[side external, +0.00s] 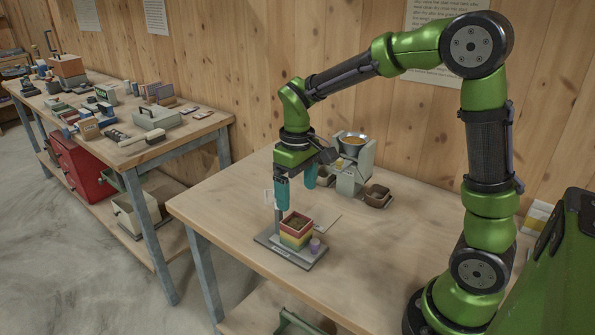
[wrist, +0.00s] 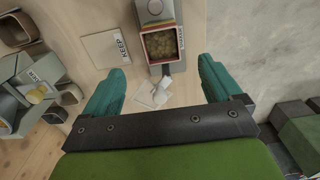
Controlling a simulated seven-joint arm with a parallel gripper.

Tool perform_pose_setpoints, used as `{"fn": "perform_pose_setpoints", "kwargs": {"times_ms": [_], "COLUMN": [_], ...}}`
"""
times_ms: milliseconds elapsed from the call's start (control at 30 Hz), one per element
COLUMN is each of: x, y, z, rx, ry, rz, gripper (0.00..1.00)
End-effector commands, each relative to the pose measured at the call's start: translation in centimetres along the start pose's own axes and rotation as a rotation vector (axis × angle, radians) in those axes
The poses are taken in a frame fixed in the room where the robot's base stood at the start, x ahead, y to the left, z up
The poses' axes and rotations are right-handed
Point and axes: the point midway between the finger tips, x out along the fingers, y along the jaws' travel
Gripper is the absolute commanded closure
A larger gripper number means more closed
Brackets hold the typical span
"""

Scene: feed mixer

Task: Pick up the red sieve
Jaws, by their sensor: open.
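The red sieve (side external: 288,231) is the top box of a small stack, with yellow and green layers beneath it, on a grey base (side external: 285,253). In the wrist view the red sieve (wrist: 145,47) shows from above, with brownish-green material inside and a label on its right side. My gripper (side external: 297,195) is open and empty above the stack, its two teal fingers apart. In the wrist view my gripper (wrist: 160,70) has the sieve ahead, between the lines of the fingers and not touching them.
A thin post (side external: 278,222) rises from the base beside the stack. A flat "KEEP" plate (wrist: 104,48) lies nearby. A hopper machine (side external: 351,160) and brown trays (side external: 376,196) stand behind. The left foreground tabletop is clear.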

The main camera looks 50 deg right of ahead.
Motion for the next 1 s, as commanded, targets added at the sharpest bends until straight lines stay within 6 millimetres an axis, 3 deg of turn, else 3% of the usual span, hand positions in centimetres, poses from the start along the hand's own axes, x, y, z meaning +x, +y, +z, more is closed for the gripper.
{"fn": "perform_pose_setpoints", "kwargs": {"times_ms": [100,367,600,900,1000], "x": [1.8,3.8,7.2,7.9,7.9], "y": [0.0,-0.1,-0.2,-0.2,-0.2], "z": [0.0,0.0,0.0,0.0,0.0], "rx": [0.0,0.0,0.0,0.001,0.001], "ry": [-0.003,-0.002,-0.001,0.003,0.003], "rz": [0.0,0.0,0.001,0.001,0.001], "gripper": [0.08,0.08,0.08,0.08,0.21]}}
